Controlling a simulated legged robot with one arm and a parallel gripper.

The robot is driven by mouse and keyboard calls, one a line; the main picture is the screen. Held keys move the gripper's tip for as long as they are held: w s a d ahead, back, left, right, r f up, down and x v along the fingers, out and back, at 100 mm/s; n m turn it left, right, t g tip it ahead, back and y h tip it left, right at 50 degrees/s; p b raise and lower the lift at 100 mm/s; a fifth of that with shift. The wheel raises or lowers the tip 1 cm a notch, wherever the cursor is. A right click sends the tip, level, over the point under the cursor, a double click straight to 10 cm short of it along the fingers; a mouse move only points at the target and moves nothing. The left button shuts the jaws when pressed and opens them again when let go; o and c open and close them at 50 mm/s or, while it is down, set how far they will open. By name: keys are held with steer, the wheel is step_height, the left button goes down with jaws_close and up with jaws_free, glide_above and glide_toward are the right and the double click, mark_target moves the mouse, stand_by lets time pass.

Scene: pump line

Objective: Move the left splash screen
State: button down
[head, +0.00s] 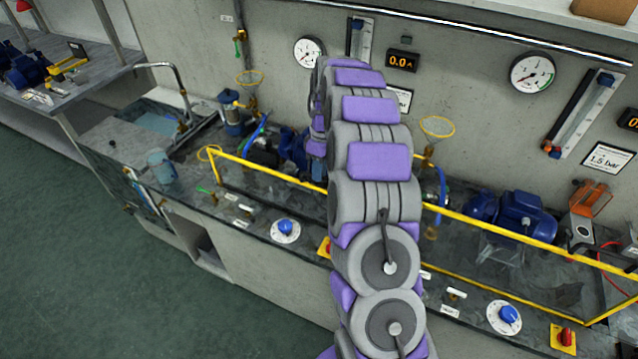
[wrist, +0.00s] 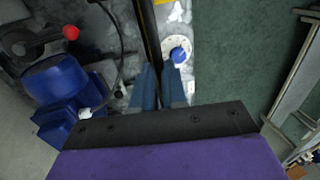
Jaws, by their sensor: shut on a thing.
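The left splash screen (head: 265,173) is a clear panel in a yellow frame along the front of the pump bench. Its left end and upper rail show in the head view; my arm hides its right part. In the wrist view, a dark, yellow-edged bar (wrist: 149,35), seen nearly edge-on, runs up from between the two blue fingers of my gripper (wrist: 159,75). My gripper is shut on this bar, which looks like the screen's frame. The head view does not show my gripper; my arm covers that spot.
Another yellow-framed screen stretch (head: 520,236) continues to the right. Blue pumps (head: 525,215) stand behind it. A blue-knobbed dial (head: 286,230) and a second dial (head: 505,317) sit along the bench front. A sink (head: 160,120) is at left. Open green floor lies at lower left.

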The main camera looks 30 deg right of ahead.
step_height(320, 180, up, 9)
steer(key=p, duration=0.2)
steer(key=shift+w+p, duration=0.15)
steer(key=shift+p, duration=0.15)
steer(key=c, duration=1.2)
jaws_free()
steer(key=shift+f, duration=0.15)
steer(key=shift+o, duration=0.2)
step_height(320, 180, up, 17)
steer(key=w+d+p, duration=0.2)
steer(key=d+p, duration=0.1)
steer(key=p, duration=0.6)
steer(key=shift+a, duration=0.1)
